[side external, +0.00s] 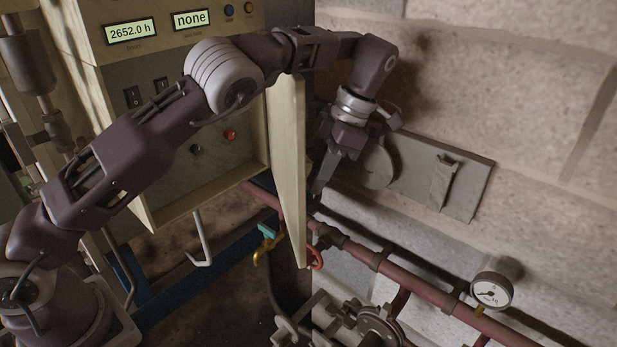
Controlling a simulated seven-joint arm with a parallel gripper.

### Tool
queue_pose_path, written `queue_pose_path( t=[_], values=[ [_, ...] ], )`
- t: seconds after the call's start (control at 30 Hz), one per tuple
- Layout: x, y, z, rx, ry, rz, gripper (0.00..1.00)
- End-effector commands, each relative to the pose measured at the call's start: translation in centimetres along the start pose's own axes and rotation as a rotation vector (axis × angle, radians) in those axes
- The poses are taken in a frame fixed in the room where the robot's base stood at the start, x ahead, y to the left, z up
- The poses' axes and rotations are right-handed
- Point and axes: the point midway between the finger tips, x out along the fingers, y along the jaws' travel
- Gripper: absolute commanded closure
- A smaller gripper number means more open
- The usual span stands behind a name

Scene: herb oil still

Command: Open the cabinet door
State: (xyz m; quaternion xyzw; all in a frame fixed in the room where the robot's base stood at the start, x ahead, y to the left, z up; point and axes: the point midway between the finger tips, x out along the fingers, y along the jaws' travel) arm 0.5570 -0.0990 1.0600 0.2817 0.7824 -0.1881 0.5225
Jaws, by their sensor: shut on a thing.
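The cream cabinet (208,187) stands at the upper left. Its door (288,165) is swung well open and is seen nearly edge-on, to the right of the cabinet opening. The inside panel with a red button (230,134) and a dark button (196,149) is exposed. My gripper (319,187) points downward at the outer, right-hand side of the door. It is shut on a part of the door there. The exact grip point and any handle are partly hidden behind the door.
A grey wall plate (462,188) with a latch is right of my gripper. A red pipe (420,288) with a round gauge (491,291) runs below. Valves crowd the bottom.

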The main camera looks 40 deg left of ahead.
Motion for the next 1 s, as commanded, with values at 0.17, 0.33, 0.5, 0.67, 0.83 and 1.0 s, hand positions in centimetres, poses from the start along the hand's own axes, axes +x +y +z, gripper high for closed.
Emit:
queue_pose_path(
  t=[0.17, 0.33, 0.5, 0.67, 0.83, 1.0],
  values=[
    [-0.03, -0.16, 0.26, 0.005, -0.001, -0.003, 1.0],
    [-0.04, -0.16, 0.25, 0.005, -0.001, -0.003, 1.0],
    [-0.04, -0.14, 0.23, 0.004, -0.001, -0.003, 0.72],
    [-0.04, -0.07, 0.19, 0.003, -0.001, -0.002, 0.66],
    [-0.05, -0.02, 0.16, 0.002, -0.001, -0.001, 0.66],
    [-0.05, 0.01, 0.15, 0.001, -0.001, 0.0, 0.66]
  ],
)
